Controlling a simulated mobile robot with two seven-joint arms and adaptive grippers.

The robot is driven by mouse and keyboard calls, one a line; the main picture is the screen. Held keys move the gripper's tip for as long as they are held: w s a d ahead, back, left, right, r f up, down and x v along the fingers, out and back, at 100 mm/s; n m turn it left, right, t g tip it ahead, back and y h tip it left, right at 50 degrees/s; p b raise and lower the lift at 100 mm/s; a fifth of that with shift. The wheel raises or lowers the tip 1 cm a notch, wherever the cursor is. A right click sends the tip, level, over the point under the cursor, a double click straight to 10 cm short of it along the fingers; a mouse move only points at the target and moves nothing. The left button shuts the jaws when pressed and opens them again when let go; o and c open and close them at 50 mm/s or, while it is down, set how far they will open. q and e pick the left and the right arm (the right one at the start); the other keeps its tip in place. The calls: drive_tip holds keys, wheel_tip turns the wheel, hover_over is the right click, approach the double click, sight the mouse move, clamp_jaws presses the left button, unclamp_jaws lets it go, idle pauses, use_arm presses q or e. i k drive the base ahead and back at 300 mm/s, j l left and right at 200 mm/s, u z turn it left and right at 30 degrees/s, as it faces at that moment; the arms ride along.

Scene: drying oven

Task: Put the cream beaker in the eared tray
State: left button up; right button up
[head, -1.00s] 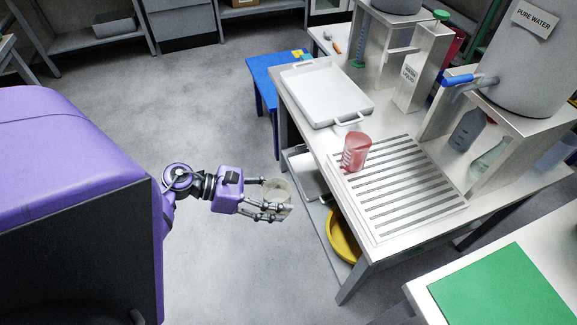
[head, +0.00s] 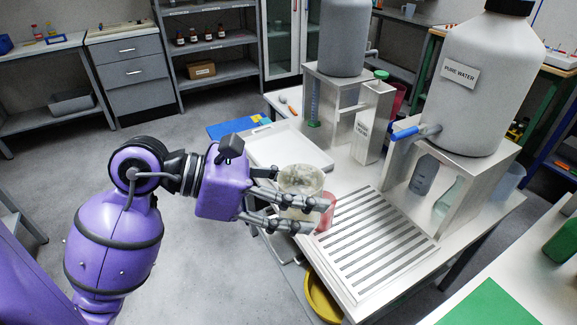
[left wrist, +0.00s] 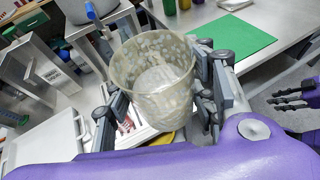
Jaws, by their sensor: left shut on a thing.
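The cream beaker (head: 300,180) is a translucent, mottled cup. My left gripper (head: 306,200) is shut on its sides and holds it roughly upright in the air. In the head view it shows in front of the near end of the tray and partly covers a red beaker (head: 327,213). The left wrist view shows the cream beaker (left wrist: 153,75) between the fingers, looking empty. The white eared tray (head: 278,143) lies on the steel table, its near end hidden by the gripper; it also shows in the left wrist view (left wrist: 45,150). My right gripper (left wrist: 290,102) is small at that view's right edge.
The red beaker stands beside a slotted drain rack (head: 375,245). A water-liquid box (head: 371,125) and large containers on stands rise behind. A yellow basin (head: 322,298) is below the table. The tray's visible floor is clear.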

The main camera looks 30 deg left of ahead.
sight(286, 156)
drive_tip(key=i+j+z, duration=0.15)
drive_tip(key=j, duration=0.7)
drive_tip(key=i+j+z, duration=0.15)
drive_tip(key=j, duration=0.65)
drive_tip(key=j+z, duration=0.15)
drive_tip(key=j, duration=0.7)
drive_tip(key=i, duration=0.05)
